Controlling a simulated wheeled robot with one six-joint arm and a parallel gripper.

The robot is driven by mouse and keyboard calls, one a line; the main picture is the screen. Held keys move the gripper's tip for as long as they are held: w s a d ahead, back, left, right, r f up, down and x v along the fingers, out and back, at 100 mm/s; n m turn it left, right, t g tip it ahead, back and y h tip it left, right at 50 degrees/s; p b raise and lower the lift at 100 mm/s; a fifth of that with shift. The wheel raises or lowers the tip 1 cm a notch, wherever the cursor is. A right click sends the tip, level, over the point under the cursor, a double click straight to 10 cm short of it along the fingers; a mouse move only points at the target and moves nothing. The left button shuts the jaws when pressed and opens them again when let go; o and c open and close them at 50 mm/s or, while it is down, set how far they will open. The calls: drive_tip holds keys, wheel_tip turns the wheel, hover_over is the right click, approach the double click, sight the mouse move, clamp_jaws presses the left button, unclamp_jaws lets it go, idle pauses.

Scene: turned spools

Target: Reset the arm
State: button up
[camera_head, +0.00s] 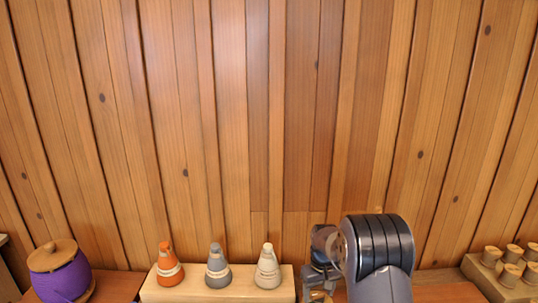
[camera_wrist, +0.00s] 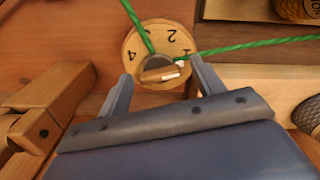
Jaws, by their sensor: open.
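My gripper (camera_wrist: 160,70) shows in the wrist view with its two fingers apart. Nothing is held between them. Beyond the fingertips is a round wooden dial (camera_wrist: 133,52) with numerals on its face and a grey hub with a wooden bar across it. I cannot tell whether the fingers touch the dial. A green cord (camera_wrist: 245,45) runs across the dial's hub. In the head view my arm (camera_head: 378,250) stands at the lower right, bent near the board; its fingers are not clear there.
Orange, grey and cream cones (camera_head: 268,267) stand on a pale wooden block (camera_head: 240,292). A purple lidded pot (camera_head: 62,277) is at the lower left. Several wooden pegs (camera_head: 512,273) stand on a block at the right. A wooden block (camera_wrist: 55,105) lies left of my gripper.

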drive_tip(key=shift+r+n+p, duration=0.25)
drive_tip(key=shift+n+p, duration=0.15)
drive_tip(key=shift+n, duration=0.5)
drive_tip(key=shift+f+b, duration=0.1)
drive_tip(key=shift+b, duration=0.25)
